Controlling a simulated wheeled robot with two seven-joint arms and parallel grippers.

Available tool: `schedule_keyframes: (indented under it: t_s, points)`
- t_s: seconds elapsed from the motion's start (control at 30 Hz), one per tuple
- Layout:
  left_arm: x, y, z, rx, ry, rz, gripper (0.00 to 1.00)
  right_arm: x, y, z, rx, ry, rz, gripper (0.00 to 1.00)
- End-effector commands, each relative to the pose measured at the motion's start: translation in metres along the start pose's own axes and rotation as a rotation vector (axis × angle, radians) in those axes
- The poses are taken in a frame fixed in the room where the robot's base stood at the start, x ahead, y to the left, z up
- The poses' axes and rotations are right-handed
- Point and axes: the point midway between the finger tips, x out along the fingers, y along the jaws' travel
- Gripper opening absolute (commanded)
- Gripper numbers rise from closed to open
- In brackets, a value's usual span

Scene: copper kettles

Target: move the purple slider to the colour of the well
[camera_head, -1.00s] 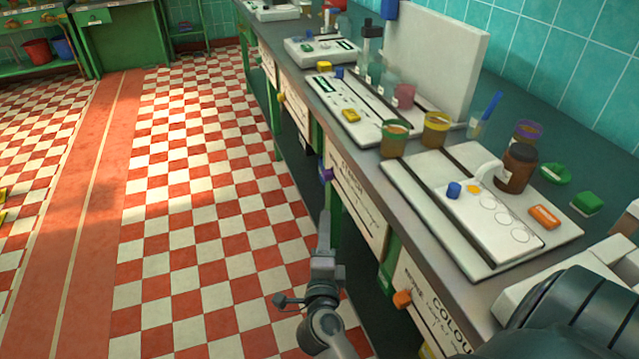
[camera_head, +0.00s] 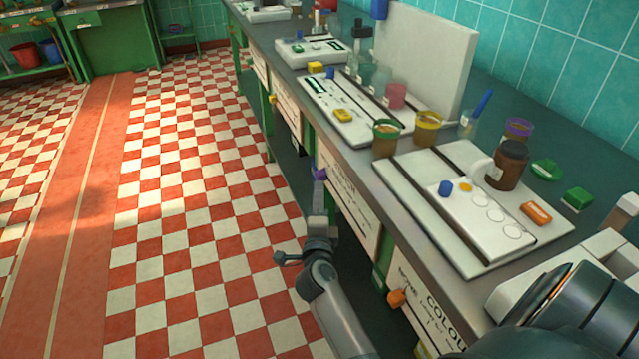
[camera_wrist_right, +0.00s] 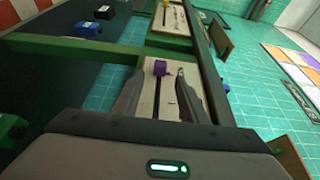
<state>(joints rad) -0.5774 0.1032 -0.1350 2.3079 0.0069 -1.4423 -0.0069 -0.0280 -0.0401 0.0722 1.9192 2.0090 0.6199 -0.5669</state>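The purple slider (camera_head: 320,174) is a small block at the top left of a white lettered panel (camera_head: 352,208) on the counter's front. In the right wrist view the purple slider (camera_wrist_right: 160,68) sits on a dark slot running along the pale panel. My right gripper (camera_head: 318,210) is just below the slider in the head view. In the right wrist view its fingers (camera_wrist_right: 161,76) are apart, either side of the slot, with the slider at or just beyond the tips; contact is unclear. A yellow-orange well (camera_head: 465,187) shows on the white plate on the counter.
An orange slider (camera_head: 396,298) sits on the neighbouring panel marked COLOUR. The checkered floor (camera_head: 200,220) left of the counter is clear.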

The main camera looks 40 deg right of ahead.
Motion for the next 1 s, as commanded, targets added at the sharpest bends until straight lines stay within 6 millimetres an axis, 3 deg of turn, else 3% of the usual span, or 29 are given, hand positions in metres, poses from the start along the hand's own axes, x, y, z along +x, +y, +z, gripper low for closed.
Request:
schedule_keyframes:
  t_s: [0.2, 0.4, 0.83, 0.87, 1.0]
  points:
    - [0.002, 0.005, -0.005, 0.004, 0.028, 0.012, 0.0, 0.038, 0.0, 0.0, 0.001, 0.001, -0.001, 0.39]
    - [0.001, 0.009, -0.009, 0.005, 0.051, 0.019, 0.0, 0.06, 0.0, -0.001, -0.001, 0.001, -0.001, 0.39]
    - [0.002, 0.009, -0.009, 0.006, 0.053, 0.02, 0.0, 0.067, 0.0, 0.0, 0.0, 0.001, 0.0, 0.39]
    - [0.002, 0.009, -0.009, 0.006, 0.053, 0.02, 0.0, 0.067, 0.0, 0.0, 0.0, 0.001, 0.0, 0.37]
    - [0.002, 0.008, -0.008, 0.006, 0.051, 0.019, 0.0, 0.067, 0.0, -0.001, 0.0, 0.001, 0.0, 0.03]
